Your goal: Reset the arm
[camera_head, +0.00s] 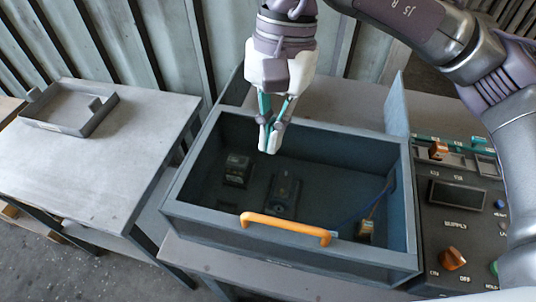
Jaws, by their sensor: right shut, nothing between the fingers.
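My right arm (430,40) comes in from the upper right and bends over the blue-grey housing. My right gripper (269,147) points down with its fingertips together and nothing between them. In the picture it overlaps the far wall and inside of the open housing (295,254). Its exact height above the housing floor is hard to tell. My left gripper is not in view.
The housing has an orange handle (285,228) and holds a dark block (237,169), a dark fitting (284,192) and a brush-like piece (366,228). A control panel (455,221) with an orange knob (453,258) stands right. A grey tray (68,127) lies on the left table, otherwise clear.

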